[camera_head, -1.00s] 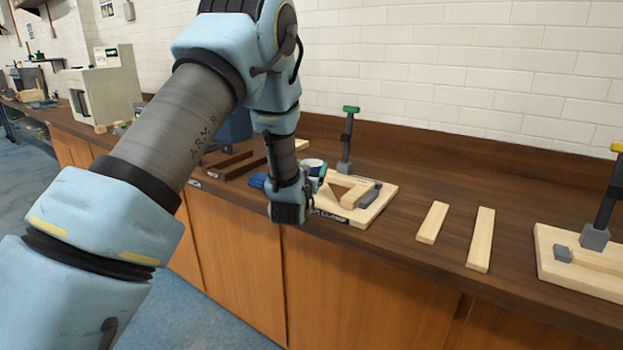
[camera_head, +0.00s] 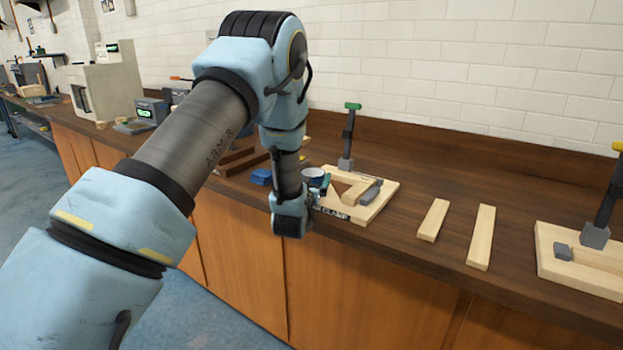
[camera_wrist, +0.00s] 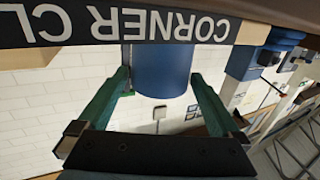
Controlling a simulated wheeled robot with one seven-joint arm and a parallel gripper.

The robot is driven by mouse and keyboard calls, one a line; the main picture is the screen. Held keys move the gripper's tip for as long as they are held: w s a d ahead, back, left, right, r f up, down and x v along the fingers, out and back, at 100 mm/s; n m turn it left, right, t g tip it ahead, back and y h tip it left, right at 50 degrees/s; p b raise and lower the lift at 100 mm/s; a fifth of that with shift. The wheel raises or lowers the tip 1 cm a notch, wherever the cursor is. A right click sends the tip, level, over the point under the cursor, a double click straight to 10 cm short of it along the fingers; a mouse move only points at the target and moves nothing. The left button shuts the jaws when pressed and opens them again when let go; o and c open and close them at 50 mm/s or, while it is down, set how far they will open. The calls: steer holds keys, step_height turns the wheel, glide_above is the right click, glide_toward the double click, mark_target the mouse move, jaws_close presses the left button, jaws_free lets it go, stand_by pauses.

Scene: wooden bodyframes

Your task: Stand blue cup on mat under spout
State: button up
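The blue cup (camera_wrist: 160,72) is between the green fingers of my gripper (camera_wrist: 162,82) in the wrist view, which is upside down. A pale machine (camera_head: 107,82) with a dark recess stands far left; I make out no clear spout or mat.
The corner clamp board (camera_wrist: 90,24) is very close to my gripper, with a green-topped clamp (camera_head: 348,135) behind. Two wooden strips (camera_head: 432,220) (camera_head: 481,238) lie to the right, before another clamp board (camera_head: 583,270). A device with a green display (camera_head: 152,112) stands left.

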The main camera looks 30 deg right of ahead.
steer(key=shift+r, duration=0.15)
steer(key=b+v, duration=0.4)
steer(key=v, duration=0.8)
steer(key=w+a+f+n+g+y, duration=0.15)
steer(key=a+y, duration=0.25)
steer(key=a, duration=0.5)
steer(key=w+a+f+n+g+y, duration=0.1)
steer(key=w+a+n+g+y, duration=0.15)
steer(key=a, duration=0.65)
steer(key=s+a+r+n+g+y, duration=0.1)
steer(key=s+a+g+y, duration=0.3)
steer(key=s+a+g, duration=0.4)
steer(key=s+a+n, duration=0.1)
steer(key=s+a, duration=0.5)
steer(key=a, duration=0.4)
steer(key=shift+s+a+r+g, duration=0.25)
steer(key=shift+a+g, duration=0.05)
steer(key=shift+a, duration=0.05)
